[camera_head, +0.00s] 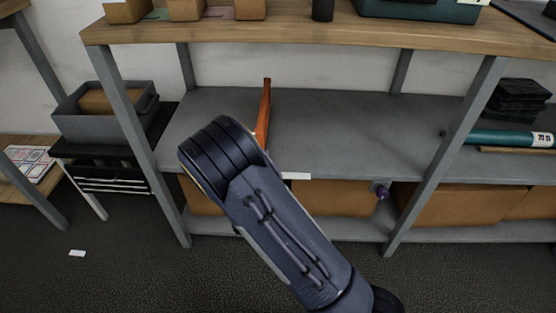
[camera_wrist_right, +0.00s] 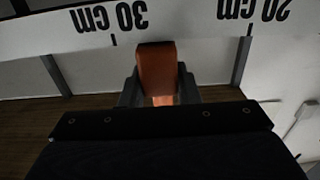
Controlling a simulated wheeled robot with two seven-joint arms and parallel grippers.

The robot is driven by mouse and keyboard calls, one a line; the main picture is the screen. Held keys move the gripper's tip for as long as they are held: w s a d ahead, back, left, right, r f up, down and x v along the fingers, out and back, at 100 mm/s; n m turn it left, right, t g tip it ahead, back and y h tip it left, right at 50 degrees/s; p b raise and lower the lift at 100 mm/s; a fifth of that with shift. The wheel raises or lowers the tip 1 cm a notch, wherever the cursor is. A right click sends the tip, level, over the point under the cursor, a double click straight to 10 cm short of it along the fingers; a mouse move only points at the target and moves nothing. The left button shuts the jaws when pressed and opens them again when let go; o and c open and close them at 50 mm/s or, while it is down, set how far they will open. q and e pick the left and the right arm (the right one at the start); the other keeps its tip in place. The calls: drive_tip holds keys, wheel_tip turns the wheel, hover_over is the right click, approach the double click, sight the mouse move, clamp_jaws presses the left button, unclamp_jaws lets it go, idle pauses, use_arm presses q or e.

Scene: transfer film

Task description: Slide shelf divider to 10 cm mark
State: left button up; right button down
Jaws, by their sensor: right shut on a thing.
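The orange shelf divider (camera_head: 264,112) stands upright on the grey middle shelf (camera_head: 340,130), left of its middle. In the right wrist view, my right gripper (camera_wrist_right: 158,92) is shut on the divider's front end (camera_wrist_right: 157,68). In the head view my right arm hides that gripper and the divider's lower front. A white scale strip (camera_wrist_right: 190,28) runs along the shelf edge. The divider sits between the 30 cm and 20 cm marks, nearer 30 cm. In the head view only a short bit of strip (camera_head: 296,176) shows. My left gripper is not in view.
Black folded items (camera_head: 518,100) and a green tube (camera_head: 508,138) lie at the shelf's right, past a grey post (camera_head: 445,155). Brown boxes (camera_head: 340,198) stand below; a wooden top shelf (camera_head: 330,30) lies above.

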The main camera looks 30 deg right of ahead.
drive_tip(key=shift+w+a, duration=0.4)
drive_tip(key=shift+a, duration=0.2)
drive_tip(key=shift+w+a, duration=0.35)
drive_tip(key=shift+a, duration=0.2)
drive_tip(key=c, duration=1.1)
unclamp_jaws()
drive_tip(key=p+v, duration=0.1)
drive_tip(key=v, duration=0.7)
drive_tip(key=shift+d+p, duration=0.15)
drive_tip(key=shift+p, duration=0.2)
